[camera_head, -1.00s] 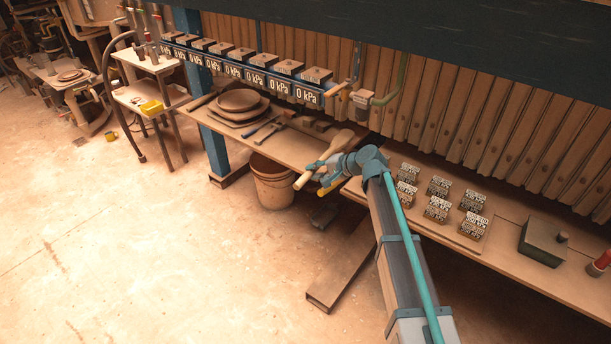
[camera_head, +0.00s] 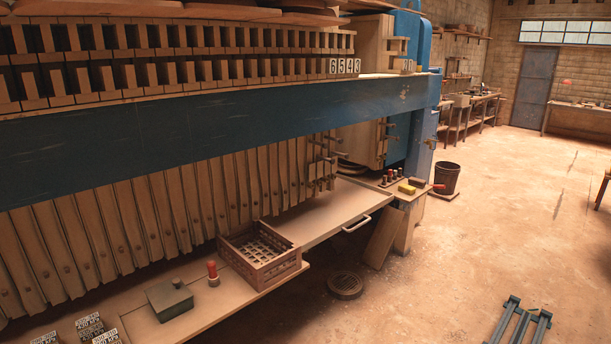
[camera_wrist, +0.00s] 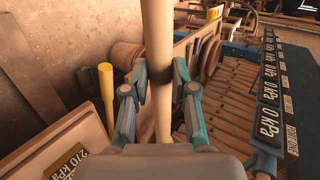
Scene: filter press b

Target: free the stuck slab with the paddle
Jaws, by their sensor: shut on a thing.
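In the wrist view my gripper (camera_wrist: 160,78) is shut on a pale wooden shaft, the paddle (camera_wrist: 157,28). The shaft runs up the middle of the picture between the two fingers, and its lower part passes behind them. The head view shows neither my gripper nor the paddle. The filter press's row of brown plates (camera_head: 150,215) hangs under a blue beam (camera_head: 230,120) in the head view. I cannot tell a stuck slab apart from the plates.
A brown crate (camera_head: 262,256), a dark box (camera_head: 170,299) and a red-topped cylinder (camera_head: 213,273) stand on the bench. A floor drain (camera_head: 345,285) and a blue-grey frame (camera_head: 518,322) are at floor level. A black bin (camera_head: 447,178) stands farther back. The right floor is mostly clear.

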